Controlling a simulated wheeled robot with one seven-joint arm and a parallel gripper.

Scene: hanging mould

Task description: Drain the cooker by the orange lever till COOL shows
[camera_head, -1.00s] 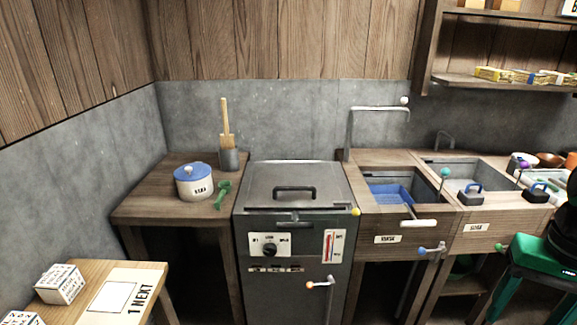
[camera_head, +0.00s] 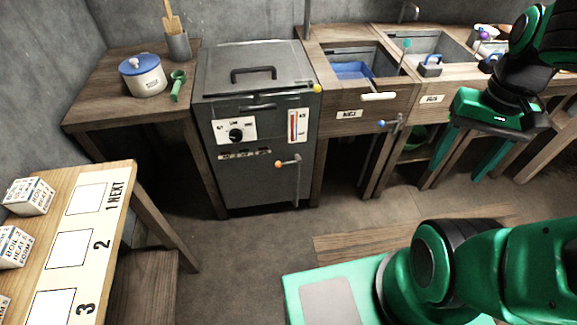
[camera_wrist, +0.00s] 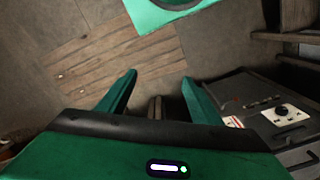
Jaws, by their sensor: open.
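The cooker (camera_head: 235,190) is a dark grey box with a flat lid and black handle (camera_head: 253,73). On its front are a dial (camera_head: 236,134), a red-marked gauge (camera_head: 298,126) and a row of small labels (camera_head: 244,154) too small to read. The orange-tipped lever (camera_head: 279,164) sits low on the front, beside a thin vertical pipe. In the wrist view, the cooker's front (camera_wrist: 255,105) shows tilted at the right. My gripper (camera_wrist: 160,85) is open and empty, pointing at the floor, apart from the cooker.
A sink bench (camera_head: 335,93) with a blue basket stands right of the cooker. A side table (camera_head: 115,75) holds a white pot (camera_head: 143,80) and a green tool (camera_head: 178,86). A numbered table (camera_head: 125,225) with small boxes is at left. Open floor (camera_head: 230,250) lies in front.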

